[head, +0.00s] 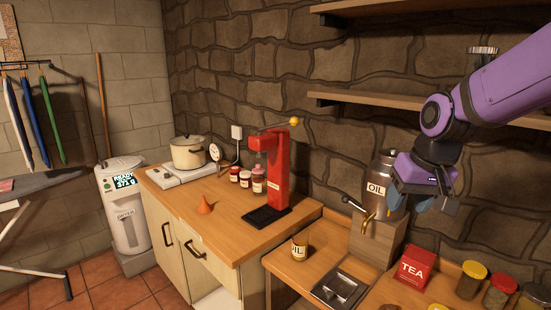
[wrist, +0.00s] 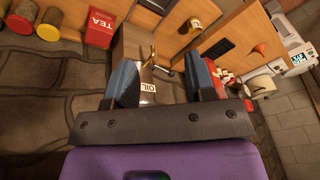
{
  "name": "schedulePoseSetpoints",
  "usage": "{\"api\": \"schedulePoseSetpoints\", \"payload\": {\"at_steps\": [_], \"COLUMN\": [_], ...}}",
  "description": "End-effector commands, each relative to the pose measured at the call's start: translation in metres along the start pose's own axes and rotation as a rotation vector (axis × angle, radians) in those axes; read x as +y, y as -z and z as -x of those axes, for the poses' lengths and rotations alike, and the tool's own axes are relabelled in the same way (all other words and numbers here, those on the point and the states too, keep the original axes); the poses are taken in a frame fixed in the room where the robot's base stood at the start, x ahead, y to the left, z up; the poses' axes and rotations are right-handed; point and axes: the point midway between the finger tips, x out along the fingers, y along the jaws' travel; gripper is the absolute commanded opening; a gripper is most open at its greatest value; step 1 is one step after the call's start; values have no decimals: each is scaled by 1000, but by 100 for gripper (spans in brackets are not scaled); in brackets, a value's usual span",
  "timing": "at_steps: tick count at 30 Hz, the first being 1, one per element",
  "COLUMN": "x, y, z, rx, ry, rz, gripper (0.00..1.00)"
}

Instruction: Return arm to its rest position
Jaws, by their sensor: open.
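My purple arm reaches in from the right in the head view. My gripper (head: 408,202) hangs in the air, in front of the oil urn (head: 384,176) in that view. In the wrist view my gripper (wrist: 163,72) has its two blue-grey fingers spread apart with nothing held between them. The metal urn with its OIL label and brass tap (wrist: 147,86) shows beyond the gap between the fingers. I cannot tell the exact distance from the gripper to the urn. Part of the urn's right side is hidden behind my gripper in the head view.
Two wooden shelves (head: 400,101) run along the stone wall near my arm. A red TEA box (head: 412,268) and several lidded jars (head: 471,280) stand below it. An oil jar (head: 299,248), a red press (head: 278,172) and a pot (head: 188,154) stand further left.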

Motion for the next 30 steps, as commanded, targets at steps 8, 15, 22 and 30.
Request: {"api": "schedulePoseSetpoints", "payload": {"at_steps": [8, 15, 22, 30], "x": [14, 24, 32, 37], "y": [-42, -83, -123, -150], "z": [50, 81, 103, 112], "rx": [69, 124, 176, 206], "ry": [-14, -37, -68, -94], "rz": [6, 10, 13, 14], "gripper": [50, 50, 50, 50]}}
